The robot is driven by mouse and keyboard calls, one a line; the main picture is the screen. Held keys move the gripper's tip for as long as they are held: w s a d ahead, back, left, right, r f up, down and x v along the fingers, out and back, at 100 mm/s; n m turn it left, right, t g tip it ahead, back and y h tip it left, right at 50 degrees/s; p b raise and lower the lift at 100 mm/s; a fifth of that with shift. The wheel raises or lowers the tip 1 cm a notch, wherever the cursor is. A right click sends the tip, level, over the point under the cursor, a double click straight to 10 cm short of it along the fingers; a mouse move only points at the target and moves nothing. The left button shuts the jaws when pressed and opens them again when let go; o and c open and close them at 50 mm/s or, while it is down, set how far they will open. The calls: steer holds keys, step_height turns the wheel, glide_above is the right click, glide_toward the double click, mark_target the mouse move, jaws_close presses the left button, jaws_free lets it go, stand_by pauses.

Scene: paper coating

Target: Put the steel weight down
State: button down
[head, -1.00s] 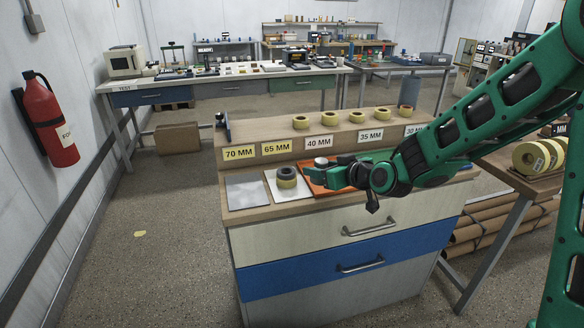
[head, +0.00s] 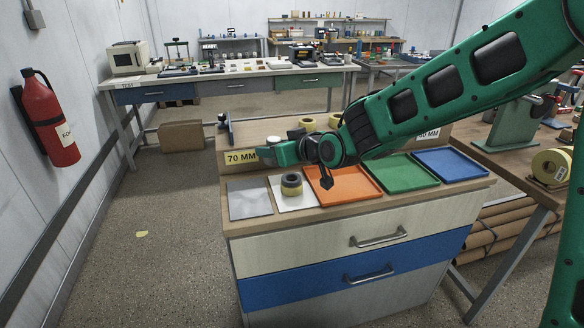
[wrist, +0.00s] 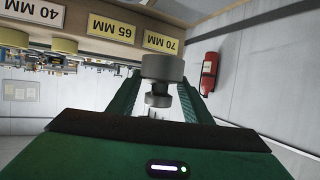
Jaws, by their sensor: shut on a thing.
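My gripper (head: 272,154) is above the left part of the workbench top, in front of the 70 MM label (head: 240,157). It is shut on the steel weight (head: 274,141), a small grey cylinder whose top shows over the fingers. In the wrist view the weight (wrist: 162,68) sits between the two green fingers, with its narrower neck and knob visible. The wrist view is upside down.
Orange (head: 345,190), green (head: 405,176) and blue (head: 452,165) trays lie to the right, all empty. The labelled shelf rises behind.

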steer(key=shift+w+d+f, duration=0.75)
steer(key=shift+w+f, duration=0.3)
steer(key=shift+f, duration=0.35)
steer(key=shift+w+d+f, duration=0.7)
steer(key=shift+w+f, duration=0.4)
steer(key=shift+f, duration=0.3)
steer(key=shift+w+d+f, duration=0.75)
steer(key=shift+w+f, duration=0.3)
steer(key=shift+f, duration=0.35)
steer(key=shift+f, duration=0.55)
steer(key=c, duration=0.9)
jaws_free()
steer(key=shift+f, duration=0.15)
steer(key=shift+r, duration=0.5)
steer(key=v, duration=1.2)
steer(key=shift+s, duration=0.1)
